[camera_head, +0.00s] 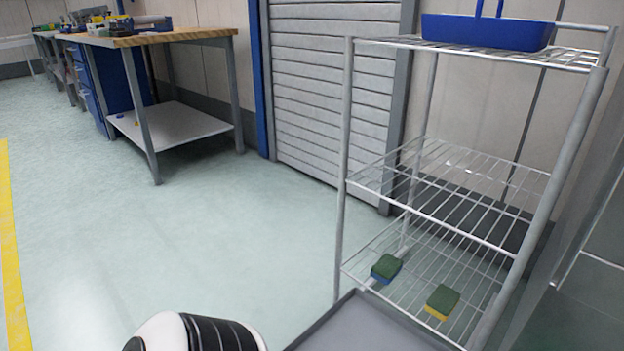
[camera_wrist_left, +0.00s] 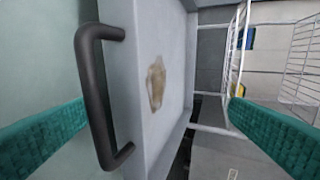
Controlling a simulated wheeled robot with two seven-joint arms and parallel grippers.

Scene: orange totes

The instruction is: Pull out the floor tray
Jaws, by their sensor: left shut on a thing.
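The grey floor tray (camera_head: 370,326) shows at the bottom of the head view, by the lower front of the wire rack, its near part cut off. In the left wrist view the tray (camera_wrist_left: 172,30) fills the middle, with a brown stain (camera_wrist_left: 156,84) on it and a dark bar handle (camera_wrist_left: 93,95) on its edge. My left arm (camera_head: 195,333) shows at the bottom of the head view. My right gripper is out of view.
The wire rack (camera_head: 343,200) stands on the right, with a blue bin (camera_head: 485,31) on top. A green-blue sponge (camera_head: 386,268) and a green-yellow sponge (camera_head: 442,301) lie on its low shelf. A workbench (camera_head: 150,38) stands far left. The floor (camera_head: 220,240) left of the rack is clear.

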